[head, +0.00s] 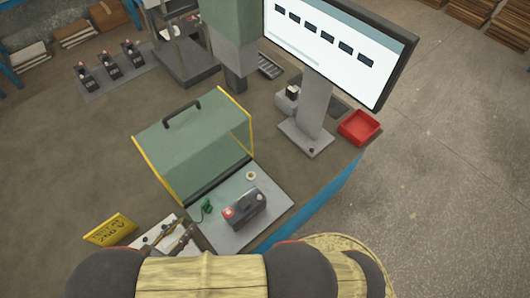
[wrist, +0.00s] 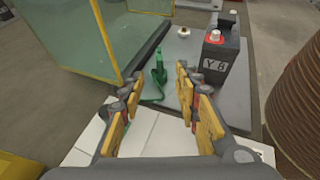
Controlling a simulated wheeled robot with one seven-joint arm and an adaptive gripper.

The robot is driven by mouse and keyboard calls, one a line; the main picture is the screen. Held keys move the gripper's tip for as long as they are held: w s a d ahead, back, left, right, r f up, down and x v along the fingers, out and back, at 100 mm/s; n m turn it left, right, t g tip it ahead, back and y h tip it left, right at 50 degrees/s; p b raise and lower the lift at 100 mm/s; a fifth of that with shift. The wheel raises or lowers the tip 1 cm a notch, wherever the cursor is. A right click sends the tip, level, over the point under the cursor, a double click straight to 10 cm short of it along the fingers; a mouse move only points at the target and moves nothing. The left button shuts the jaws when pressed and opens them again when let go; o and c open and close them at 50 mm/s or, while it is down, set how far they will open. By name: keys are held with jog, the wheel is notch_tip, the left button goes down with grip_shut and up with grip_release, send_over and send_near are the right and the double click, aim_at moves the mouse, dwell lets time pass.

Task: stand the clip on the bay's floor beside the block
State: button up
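The green clip (head: 207,207) is on the bay's grey floor (head: 262,190), left of the block. In the wrist view the clip (wrist: 158,69) looks upright, with a green cable curling at its foot. The block (head: 246,210) is a dark battery with a red cap; the wrist view shows the block (wrist: 220,53) with a "Y 8" label. My gripper (wrist: 158,82) is open, its yellow-padded fingers apart. The clip appears ahead of and between the fingertips, with gaps on both sides. In the head view my gripper (head: 172,238) is at the bay's near-left edge.
A green see-through hood (head: 190,145) with yellow edges rises behind the floor. A small pale ring (head: 251,176) lies behind the block. A yellow sign (head: 110,230) stands at left. A monitor stand (head: 313,115) and a red tray (head: 359,127) are farther right. The floor's right part is clear.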

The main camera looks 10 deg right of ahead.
jog(key=w+d+r+m+g+y, duration=0.1)
jog(key=w+d+r+m+g, duration=0.35)
jog(key=d+r+m, duration=0.4)
jog(key=w+d+r+m+g+y, duration=0.1)
jog(key=w+d+r+m+g, duration=0.35)
jog(key=d+r, duration=0.7)
jog(key=s+d+r+m+t+y, duration=0.2)
jog(key=s+d+r+m+y, duration=0.1)
jog(key=d+r+m, duration=0.4)
jog(key=s+d+r+m+t+y, duration=0.2)
jog(key=s+d+r+m, duration=0.4)
jog(key=d, duration=0.6)
jog(key=shift+r+m+y, duration=0.7)
jog(key=shift+r+m, duration=0.1)
jog(key=shift+m, duration=0.3)
